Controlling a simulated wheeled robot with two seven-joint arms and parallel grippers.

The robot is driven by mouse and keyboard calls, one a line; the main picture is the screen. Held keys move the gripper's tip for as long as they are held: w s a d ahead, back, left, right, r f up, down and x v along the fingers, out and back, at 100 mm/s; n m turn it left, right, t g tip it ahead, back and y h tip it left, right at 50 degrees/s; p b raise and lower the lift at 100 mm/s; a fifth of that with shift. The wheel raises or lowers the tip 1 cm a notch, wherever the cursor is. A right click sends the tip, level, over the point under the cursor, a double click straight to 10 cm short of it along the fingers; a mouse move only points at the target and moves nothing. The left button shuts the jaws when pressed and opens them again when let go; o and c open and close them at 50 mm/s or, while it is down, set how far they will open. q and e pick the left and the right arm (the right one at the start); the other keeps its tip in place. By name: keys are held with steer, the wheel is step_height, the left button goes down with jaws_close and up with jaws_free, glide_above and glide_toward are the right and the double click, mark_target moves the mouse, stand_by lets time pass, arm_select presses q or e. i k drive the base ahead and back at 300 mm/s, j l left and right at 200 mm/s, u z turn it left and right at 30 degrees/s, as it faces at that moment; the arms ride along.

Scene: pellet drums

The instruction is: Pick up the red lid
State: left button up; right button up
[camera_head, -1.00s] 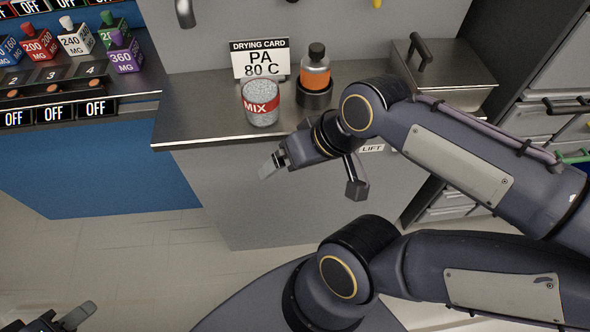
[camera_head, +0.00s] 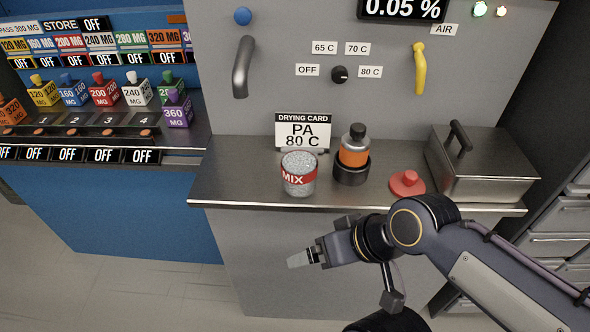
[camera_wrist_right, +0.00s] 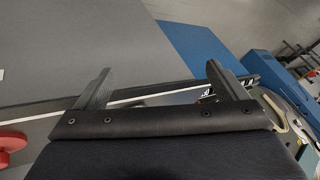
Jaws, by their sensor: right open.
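The red lid (camera_head: 407,183) lies flat on the steel counter with its round knob up, left of the steel box. Part of it also shows at the left edge of the right wrist view (camera_wrist_right: 10,145). My right gripper (camera_head: 303,259) is in front of and below the counter edge, left of the lid and apart from it. In the right wrist view its two fingers (camera_wrist_right: 155,85) are spread with nothing between them. My left gripper is out of view.
On the counter (camera_head: 240,185) stand a MIX cup (camera_head: 299,175) of pellets, a drying card (camera_head: 303,131) and an orange-labelled bottle (camera_head: 354,150) in a black holder (camera_head: 351,172). A lidded steel box (camera_head: 485,170) stands right of the red lid. Handles and a knob (camera_head: 339,75) are on the wall panel.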

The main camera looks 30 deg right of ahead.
mark_target(407, 183)
steer(key=z, duration=1.95)
